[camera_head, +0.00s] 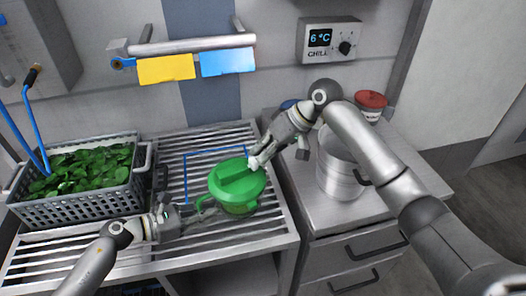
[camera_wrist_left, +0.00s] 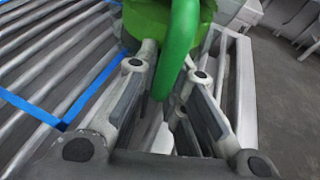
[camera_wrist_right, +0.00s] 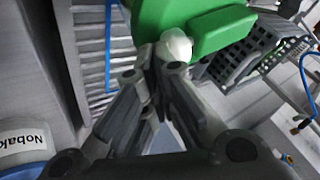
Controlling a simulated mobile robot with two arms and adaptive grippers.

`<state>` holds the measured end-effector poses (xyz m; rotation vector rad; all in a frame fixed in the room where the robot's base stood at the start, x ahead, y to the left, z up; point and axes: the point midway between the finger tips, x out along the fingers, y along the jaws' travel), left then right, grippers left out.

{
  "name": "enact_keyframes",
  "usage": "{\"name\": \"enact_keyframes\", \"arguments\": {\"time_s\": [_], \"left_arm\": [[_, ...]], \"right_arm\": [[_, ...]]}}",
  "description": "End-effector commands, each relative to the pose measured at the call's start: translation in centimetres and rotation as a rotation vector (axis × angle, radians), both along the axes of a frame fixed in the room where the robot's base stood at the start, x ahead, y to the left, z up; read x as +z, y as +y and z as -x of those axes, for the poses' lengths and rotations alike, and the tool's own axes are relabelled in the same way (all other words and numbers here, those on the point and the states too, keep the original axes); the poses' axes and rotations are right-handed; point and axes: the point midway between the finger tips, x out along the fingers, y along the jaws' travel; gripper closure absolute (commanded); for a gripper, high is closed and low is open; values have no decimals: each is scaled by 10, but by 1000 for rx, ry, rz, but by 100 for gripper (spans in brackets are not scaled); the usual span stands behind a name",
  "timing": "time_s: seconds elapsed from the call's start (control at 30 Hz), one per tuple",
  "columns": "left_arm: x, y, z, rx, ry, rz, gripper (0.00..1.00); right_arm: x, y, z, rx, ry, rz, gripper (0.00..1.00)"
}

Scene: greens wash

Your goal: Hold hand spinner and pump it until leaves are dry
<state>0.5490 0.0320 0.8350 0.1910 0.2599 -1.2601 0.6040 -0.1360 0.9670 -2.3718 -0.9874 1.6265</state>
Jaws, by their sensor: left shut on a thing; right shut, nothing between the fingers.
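The green hand spinner (camera_head: 237,186) stands upright on the slatted metal rack (camera_head: 172,165), partly over a blue outlined square. My left gripper (camera_head: 200,213) is shut on its green side handle (camera_wrist_left: 183,35), low on the left. A raised bar runs across the spinner's lid, and a pale knob (camera_wrist_right: 174,45) shows at the bar's end in the right wrist view. My right gripper (camera_head: 262,158) is shut and empty, its fingertips right at that knob; I cannot tell whether they press on it. The inside of the spinner is hidden.
A grey basket (camera_head: 75,205) full of green leaves sits at the rack's left. A steel pot (camera_head: 340,175) and a red-lidded tub (camera_head: 370,104) stand on the right counter. Yellow and blue cloths (camera_head: 166,69) hang from the wall rail.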

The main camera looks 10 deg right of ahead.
Motion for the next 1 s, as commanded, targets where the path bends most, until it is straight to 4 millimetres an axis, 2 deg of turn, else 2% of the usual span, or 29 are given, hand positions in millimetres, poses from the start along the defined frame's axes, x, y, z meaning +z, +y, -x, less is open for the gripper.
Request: {"name": "enact_keyframes", "arguments": {"time_s": [0.5,0.67,1.0], "left_arm": [[2,-1,0,-1,-2,4,100],[2,-1,0,0,-2,4,100],[2,-1,-1,0,-2,4,100]], "right_arm": [[70,-48,18,-3,-4,0,100],[78,-54,21,-1,-2,-1,100],[79,-55,21,-2,-3,0,100]]}}
